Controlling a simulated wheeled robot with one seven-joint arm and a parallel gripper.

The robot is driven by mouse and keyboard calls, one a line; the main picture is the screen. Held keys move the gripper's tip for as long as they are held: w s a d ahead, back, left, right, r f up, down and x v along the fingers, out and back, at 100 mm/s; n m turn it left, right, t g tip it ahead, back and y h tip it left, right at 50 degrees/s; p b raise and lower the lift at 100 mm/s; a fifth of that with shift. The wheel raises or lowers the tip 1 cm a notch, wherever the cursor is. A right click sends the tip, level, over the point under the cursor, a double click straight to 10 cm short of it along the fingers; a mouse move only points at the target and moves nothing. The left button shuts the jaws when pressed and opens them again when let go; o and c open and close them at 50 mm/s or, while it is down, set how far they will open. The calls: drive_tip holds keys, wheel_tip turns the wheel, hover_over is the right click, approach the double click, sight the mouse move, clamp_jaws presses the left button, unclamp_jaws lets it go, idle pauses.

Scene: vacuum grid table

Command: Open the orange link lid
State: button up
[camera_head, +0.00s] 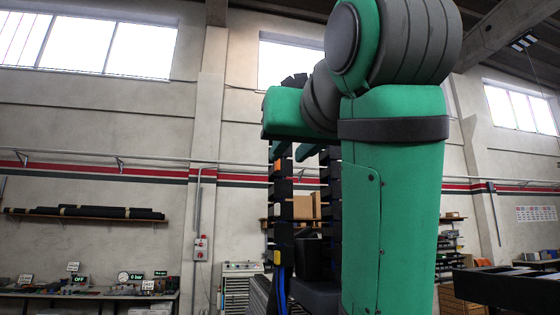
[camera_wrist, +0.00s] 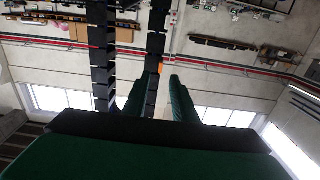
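Two upright black link chains stand beyond my gripper in the head view, a left one (camera_head: 283,190) and a right one (camera_head: 333,190). In the wrist view, a small orange patch, which looks like the orange link lid (camera_wrist: 160,68), shows on the right-hand chain (camera_wrist: 155,48). Whether it is open or shut is too small to tell. My gripper (camera_wrist: 157,80) has two green fingers apart, with that chain showing between them and the lid just past the fingertips. Nothing is visibly held. In the head view, my arm hides part of the chains.
Blue and yellow cables (camera_head: 283,285) run at the left chain's foot. A dark frame (camera_head: 510,287) stands at the lower right. A bench with instruments (camera_head: 90,290), a wall shelf (camera_head: 85,213) and a drawer cabinet (camera_head: 240,280) stand farther back by the wall.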

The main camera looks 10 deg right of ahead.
sight(278, 163)
drive_tip(key=shift+w, duration=3.2)
drive_tip(key=shift+s+a, duration=0.1)
drive_tip(key=shift+s, duration=0.05)
clamp_jaws()
